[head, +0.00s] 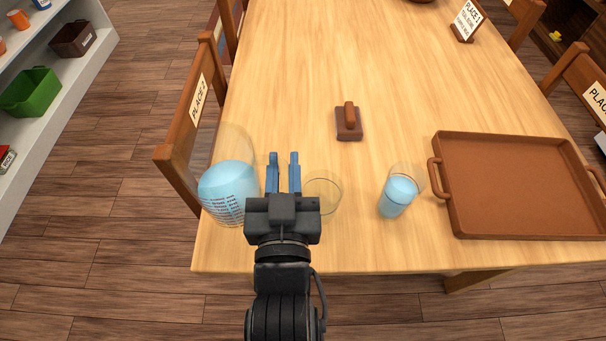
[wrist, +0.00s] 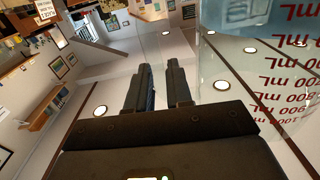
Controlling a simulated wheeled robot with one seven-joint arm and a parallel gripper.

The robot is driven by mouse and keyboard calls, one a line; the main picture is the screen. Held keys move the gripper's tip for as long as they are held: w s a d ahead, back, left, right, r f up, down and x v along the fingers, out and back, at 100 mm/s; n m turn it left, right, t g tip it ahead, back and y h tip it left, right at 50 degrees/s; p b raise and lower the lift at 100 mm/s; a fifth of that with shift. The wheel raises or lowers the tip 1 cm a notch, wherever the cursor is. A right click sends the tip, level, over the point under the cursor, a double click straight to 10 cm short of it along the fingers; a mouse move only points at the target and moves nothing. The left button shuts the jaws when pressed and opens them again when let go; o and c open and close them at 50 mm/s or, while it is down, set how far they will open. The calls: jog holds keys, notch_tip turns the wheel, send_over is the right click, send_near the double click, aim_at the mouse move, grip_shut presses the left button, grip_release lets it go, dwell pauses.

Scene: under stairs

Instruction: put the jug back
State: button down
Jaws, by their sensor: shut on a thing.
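The jug (head: 228,190) is clear, with blue liquid and printed measuring marks, at the left front of the table. It also shows in the wrist view (wrist: 245,60), with red mL figures at the right. My gripper (head: 284,158) is right beside it, on its right side. The two fingers (wrist: 160,88) have a narrow gap and are shut on the jug, seemingly by its clear handle, which is hard to make out. I cannot tell whether the jug's base touches the table.
A clear empty glass (head: 324,190) stands just right of my gripper. A glass of blue liquid (head: 398,194) stands farther right, beside a brown tray (head: 520,188). A brown block with a handle (head: 349,124) lies beyond. A chair (head: 188,130) is left; mid-table is clear (head: 340,50).

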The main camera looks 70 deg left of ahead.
jog(key=s+a+f+b, duration=0.1)
jog(key=a+f+b, duration=0.1)
jog(key=a+f, duration=0.2)
jog(key=shift+s+f+b, duration=0.15)
jog(key=shift+f+b, duration=0.15)
jog(key=shift+f, duration=0.8)
jog(key=shift+a, duration=0.1)
jog(key=shift+f, duration=0.2)
jog(key=c, duration=1)
grip_release()
jog(key=shift+f, duration=0.1)
jog(key=b+v, duration=0.1)
jog(key=v, duration=1.1)
jog(key=shift+r, duration=0.2)
